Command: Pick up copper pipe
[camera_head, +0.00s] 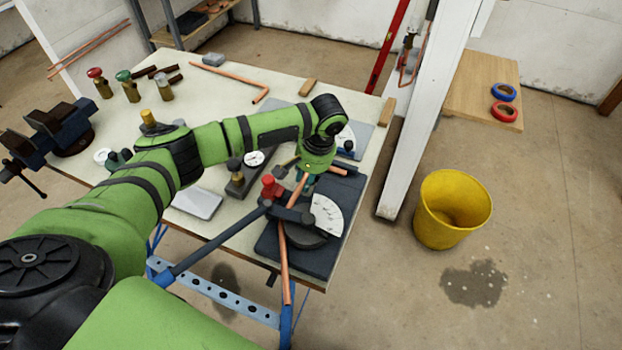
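A copper pipe (285,265) lies in the pipe bender (300,220) at the table's front right. Its lower end sticks out past the front edge, and its upper part passes by my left gripper. My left gripper (303,186) points down over the bender, at the upper part of this pipe. Its fingers are small and partly hidden by the wrist, so I cannot tell whether they close on the pipe. Another copper pipe (228,74), bent at its right end, lies at the back of the table. My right gripper is not in view.
The table (215,112) carries a vise (62,127) at the left, several valves and gauges, and a flat grey tablet (197,202). A white post (425,110) stands right of the table. A yellow bucket (430,225) is on the floor. Further copper pipes (92,47) are at the left wall.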

